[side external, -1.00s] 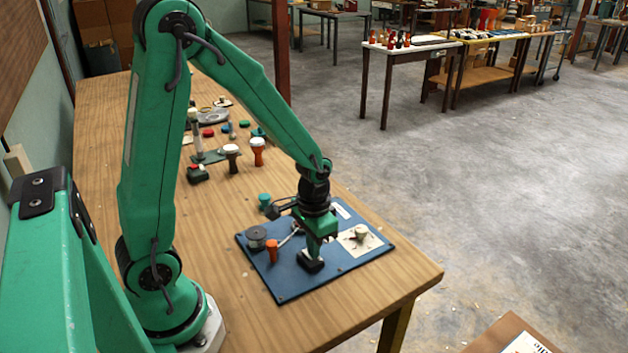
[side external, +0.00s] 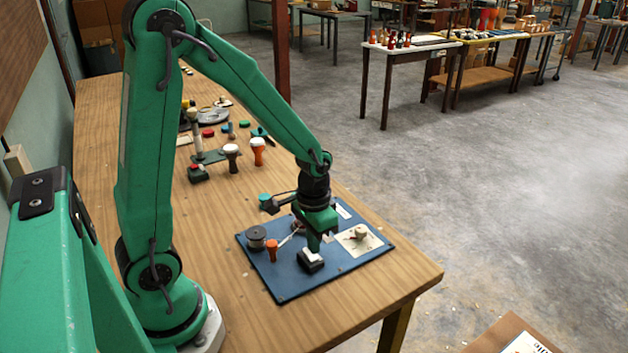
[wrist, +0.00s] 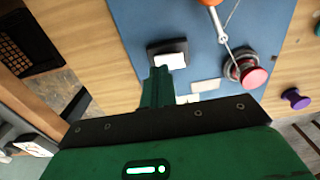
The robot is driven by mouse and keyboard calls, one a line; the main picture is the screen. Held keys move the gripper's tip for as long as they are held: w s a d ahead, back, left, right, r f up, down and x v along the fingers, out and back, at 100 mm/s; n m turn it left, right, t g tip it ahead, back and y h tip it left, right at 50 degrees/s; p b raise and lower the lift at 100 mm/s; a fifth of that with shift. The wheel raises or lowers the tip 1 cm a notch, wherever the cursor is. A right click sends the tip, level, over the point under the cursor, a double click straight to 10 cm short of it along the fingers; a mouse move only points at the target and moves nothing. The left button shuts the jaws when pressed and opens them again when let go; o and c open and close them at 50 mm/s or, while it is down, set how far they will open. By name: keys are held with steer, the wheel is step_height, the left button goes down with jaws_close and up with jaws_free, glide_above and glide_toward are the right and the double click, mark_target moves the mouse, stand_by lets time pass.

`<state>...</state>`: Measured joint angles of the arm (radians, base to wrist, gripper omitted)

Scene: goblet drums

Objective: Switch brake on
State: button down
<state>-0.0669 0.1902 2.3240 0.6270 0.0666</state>
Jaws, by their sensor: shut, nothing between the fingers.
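A black switch housing with a white rocker (side external: 310,259) sits on the blue board (side external: 290,284) near the front of the table. The rocker also shows in the wrist view (wrist: 171,58), just beyond my fingertips. My gripper (side external: 315,247) is shut and empty, pointing down just above the switch and slightly behind it. Its green fingers also show in the wrist view (wrist: 158,80). The fingers cover part of the switch's near edge there. I cannot read any label, and which way the rocker is tipped is not clear.
Goblet drums (side external: 231,156) stand farther back. The front right table corner is clear.

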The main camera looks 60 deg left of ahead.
mark_target(313, 258)
step_height(313, 258, up, 5)
steer(key=shift+r, duration=0.1)
stand_by(0.7)
steer(key=shift+r, duration=0.15)
steer(key=s+d+r+t, duration=0.2)
steer(key=s+r+t, duration=0.3)
steer(key=s+r, duration=0.4)
steer(key=shift+r+t, duration=0.3)
steer(key=shift+r, duration=1.95)
